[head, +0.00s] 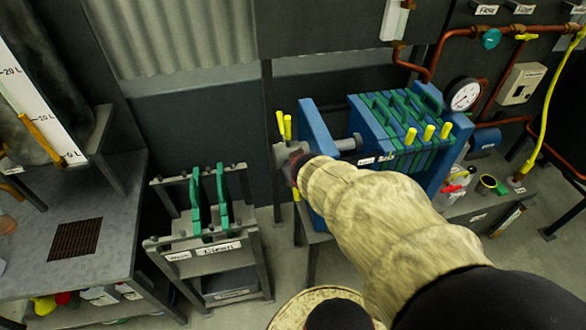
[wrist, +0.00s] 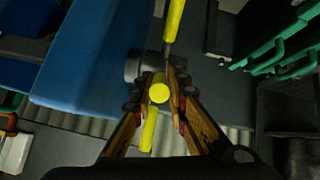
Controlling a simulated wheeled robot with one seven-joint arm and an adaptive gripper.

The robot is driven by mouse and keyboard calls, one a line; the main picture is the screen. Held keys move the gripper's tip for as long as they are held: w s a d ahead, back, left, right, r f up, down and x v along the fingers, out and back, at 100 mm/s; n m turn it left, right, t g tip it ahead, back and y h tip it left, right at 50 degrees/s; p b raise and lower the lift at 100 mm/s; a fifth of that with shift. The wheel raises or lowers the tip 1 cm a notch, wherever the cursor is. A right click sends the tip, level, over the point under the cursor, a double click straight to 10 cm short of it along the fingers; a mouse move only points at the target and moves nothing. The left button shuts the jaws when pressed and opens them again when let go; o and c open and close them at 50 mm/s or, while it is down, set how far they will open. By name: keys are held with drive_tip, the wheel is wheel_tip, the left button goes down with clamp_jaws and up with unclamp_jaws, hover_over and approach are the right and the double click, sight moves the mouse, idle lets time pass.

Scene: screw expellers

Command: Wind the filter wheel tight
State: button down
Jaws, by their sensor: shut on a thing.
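The filter wheel shows at the left end of the blue and green filter press (head: 404,125). Its yellow handles (head: 287,127) stick up beside the blue end plate (head: 322,130), and a grey screw (head: 349,143) runs on from that plate to the press. My gripper (head: 296,168) is at the wheel, and my arm hides part of it. In the wrist view my gripper (wrist: 160,98) is shut on one yellow handle (wrist: 159,88), seen end-on between the fingers. Other yellow handles (wrist: 174,18) show above and below it. The grey hub (wrist: 134,68) is partly hidden.
A rack with green plates (head: 208,198) stands left of the press. A grey bench (head: 105,215) is at far left. A pressure gauge (head: 463,95), copper pipes (head: 437,55) and a yellow hose (head: 552,90) are at right. Small items crowd the press table's right end.

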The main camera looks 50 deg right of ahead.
drive_tip(key=shift+f, duration=0.1)
idle(0.3)
drive_tip(key=c, duration=1.8)
unclamp_jaws()
drive_tip(key=shift+o, duration=0.2)
drive_tip(key=shift+s, duration=0.1)
drive_tip(key=v, duration=1.2)
drive_tip(key=a+r+n+g+y, duration=0.1)
drive_tip(key=a+n+y, duration=0.1)
drive_tip(key=a, duration=0.8)
drive_tip(key=s+a+r+n+y, duration=0.1)
drive_tip(key=a+y, duration=0.3)
drive_tip(key=a, duration=0.7)
drive_tip(key=shift+a+r+n+g, duration=0.3)
drive_tip(key=shift+n+g, duration=0.1)
drive_tip(key=shift+n, duration=0.2)
